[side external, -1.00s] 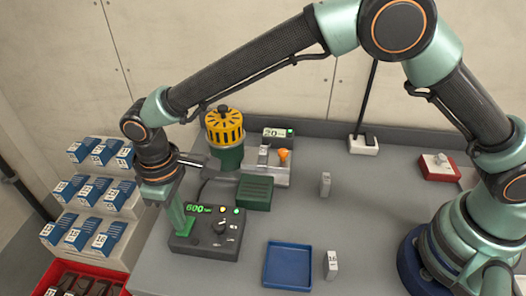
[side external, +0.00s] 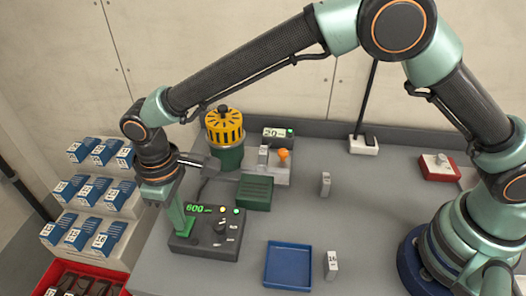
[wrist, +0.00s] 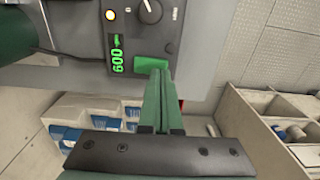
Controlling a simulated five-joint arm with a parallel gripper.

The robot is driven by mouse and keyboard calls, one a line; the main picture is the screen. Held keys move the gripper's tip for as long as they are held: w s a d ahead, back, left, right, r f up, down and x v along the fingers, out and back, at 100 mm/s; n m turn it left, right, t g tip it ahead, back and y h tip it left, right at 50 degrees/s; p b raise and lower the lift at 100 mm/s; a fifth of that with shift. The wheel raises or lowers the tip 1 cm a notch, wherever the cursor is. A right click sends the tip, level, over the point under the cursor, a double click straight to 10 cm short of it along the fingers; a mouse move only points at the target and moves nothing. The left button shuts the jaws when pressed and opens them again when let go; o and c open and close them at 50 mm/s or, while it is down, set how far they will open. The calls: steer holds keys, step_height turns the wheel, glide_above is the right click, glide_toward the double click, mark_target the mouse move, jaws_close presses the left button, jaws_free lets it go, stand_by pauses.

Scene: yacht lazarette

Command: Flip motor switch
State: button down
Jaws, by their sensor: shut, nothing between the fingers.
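The dark control box (side external: 203,245) stands at the front left of the bench. Its green display (side external: 198,209) reads 600, with small lit lamps and a round knob (side external: 219,227) beside it. In the wrist view the display (wrist: 118,55) and the knob (wrist: 150,10) show too. A green rectangular part (wrist: 152,62) sits at the box's edge. My gripper (side external: 185,232) points down at the box's left end. Its green fingers (wrist: 158,75) are shut and empty, with the tips at the green part. I cannot tell whether they touch it.
A dark green ribbed box (side external: 254,192) and a yellow-topped green cylinder (side external: 225,135) stand behind the control box. An empty blue tray (side external: 288,264) lies to its right. Blue boxes (side external: 92,188) fill a stepped rack at left, above a red bin (side external: 62,276).

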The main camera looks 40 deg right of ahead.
steer(key=shift+f, duration=0.95)
stand_by(0.8)
steer(key=shift+r, duration=3.55)
steer(key=w+d+r+m+t+y, duration=0.1)
steer(key=d+r+m, duration=0.1)
steer(key=d+r, duration=0.55)
steer(key=w+d+r+m+t, duration=0.15)
steer(key=d+r, duration=0.25)
steer(key=d, duration=0.6)
steer(key=s+d+m+t, duration=0.1)
steer(key=s+d+m, duration=0.1)
steer(key=s+d, duration=0.3)
steer(key=s+d+r+m+t+h, duration=0.1)
steer(key=s+d, duration=0.4)
steer(key=d, duration=0.8)
steer(key=shift+s+d+r+m+t, duration=0.2)
steer(key=shift+d+m+t, duration=0.3)
steer(key=shift+m, duration=0.75)
steer(key=shift+a, duration=0.1)
